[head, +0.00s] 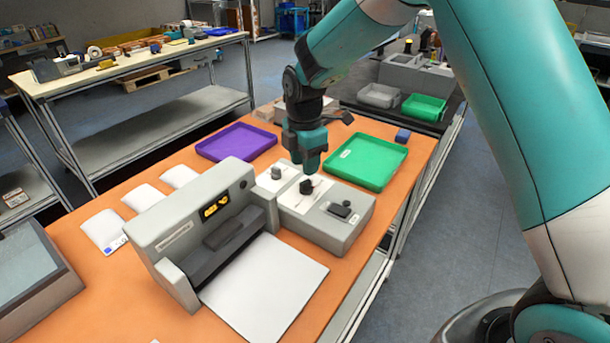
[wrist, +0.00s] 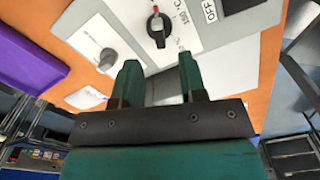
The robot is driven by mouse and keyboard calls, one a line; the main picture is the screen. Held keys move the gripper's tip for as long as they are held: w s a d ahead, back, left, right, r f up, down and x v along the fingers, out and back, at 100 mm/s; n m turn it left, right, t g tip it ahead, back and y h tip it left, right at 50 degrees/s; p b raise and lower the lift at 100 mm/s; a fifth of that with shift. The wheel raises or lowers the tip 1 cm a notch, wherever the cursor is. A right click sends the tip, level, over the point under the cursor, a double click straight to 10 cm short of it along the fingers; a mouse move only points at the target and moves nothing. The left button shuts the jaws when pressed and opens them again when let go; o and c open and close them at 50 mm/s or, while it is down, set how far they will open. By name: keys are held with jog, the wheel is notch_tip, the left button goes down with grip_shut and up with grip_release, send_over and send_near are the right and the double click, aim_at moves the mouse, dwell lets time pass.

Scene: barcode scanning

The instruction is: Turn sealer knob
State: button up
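The sealer (head: 180,235) is a grey machine on the orange table, with a lower control box (head: 330,230) at its right. The box carries a black knob (head: 306,186) on a white panel and a grey knob (head: 276,173) further back. In the wrist view the black knob (wrist: 157,26) has a red mark and stands ahead of my fingertips; the grey knob (wrist: 108,58) is to its left. My gripper (head: 311,165) hangs just above the box. In the wrist view its two fingers (wrist: 158,75) are apart with nothing between them, short of the black knob.
A purple tray (head: 236,142) and a green tray (head: 367,162) lie behind the control box. A white sheet (head: 265,285) lies before the sealer, and several white pouches (head: 142,197) lie at its left. A blue block (head: 403,135) sits near the table's right edge.

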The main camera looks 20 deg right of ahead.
aim_at(305, 182)
jog(key=shift+f+p, duration=0.4)
jog(key=shift+f, duration=2.3)
grip_shut()
